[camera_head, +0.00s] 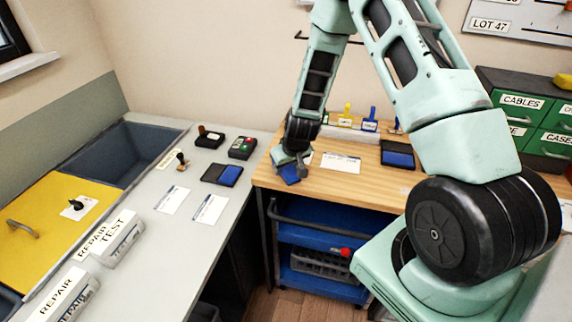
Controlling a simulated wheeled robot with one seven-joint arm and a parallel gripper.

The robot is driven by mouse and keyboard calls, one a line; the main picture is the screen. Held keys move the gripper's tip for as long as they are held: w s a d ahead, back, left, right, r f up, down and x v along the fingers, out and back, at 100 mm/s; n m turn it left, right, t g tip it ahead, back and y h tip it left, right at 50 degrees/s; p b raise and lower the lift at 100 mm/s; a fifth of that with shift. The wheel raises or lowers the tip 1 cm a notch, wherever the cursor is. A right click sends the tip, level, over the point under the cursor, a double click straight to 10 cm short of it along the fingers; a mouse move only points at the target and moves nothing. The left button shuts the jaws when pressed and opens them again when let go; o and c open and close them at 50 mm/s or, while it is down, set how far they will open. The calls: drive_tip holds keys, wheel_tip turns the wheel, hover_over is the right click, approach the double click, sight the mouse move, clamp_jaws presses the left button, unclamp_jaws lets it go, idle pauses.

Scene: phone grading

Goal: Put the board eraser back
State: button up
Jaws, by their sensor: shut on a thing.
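My gripper (299,168) is low over the left end of the wooden bench, pointing down. It is shut on a small blue thing (289,175), partly hidden by the fingers. This may be the board eraser, but it is too small and covered to be sure. I cannot tell whether it touches the bench top. A whiteboard edge (515,18) with a LOT 47 label shows at the upper right.
The wooden bench (310,183) holds a white card (341,163), a blue ink pad (397,155) and a row of stamps (370,119). Green drawers (522,103) stand at right. The grey counter (185,235) holds cards, another ink pad (222,174) and REPAIR/TEST blocks (112,240).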

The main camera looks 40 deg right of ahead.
drive_tip(key=o, duration=0.9)
drive_tip(key=shift+f, duration=0.1)
drive_tip(key=d+b+v, duration=0.1)
drive_tip(key=b+v, duration=0.1)
drive_tip(key=v, duration=1)
drive_tip(key=s+a+r+n+g+y, duration=0.1)
drive_tip(key=s+a+r+n, duration=0.2)
drive_tip(key=a, duration=0.6)
drive_tip(key=s+a+r+n+g+y, duration=0.1)
drive_tip(key=s+a+r+y, duration=0.2)
drive_tip(key=a, duration=0.6)
drive_tip(key=s+a+r+n+h, duration=0.1)
drive_tip(key=s+a, duration=0.2)
drive_tip(key=s, duration=0.3)
drive_tip(key=s+a+r+n+g+h, duration=0.1)
drive_tip(key=s+a+r+n, duration=0.1)
drive_tip(key=s, duration=0.5)
drive_tip(key=s+a+r+n+g, duration=0.1)
drive_tip(key=s+a+r+n, duration=0.1)
drive_tip(key=s, duration=0.5)
drive_tip(key=shift+a+h, duration=0.4)
drive_tip(key=shift+a, duration=0.45)
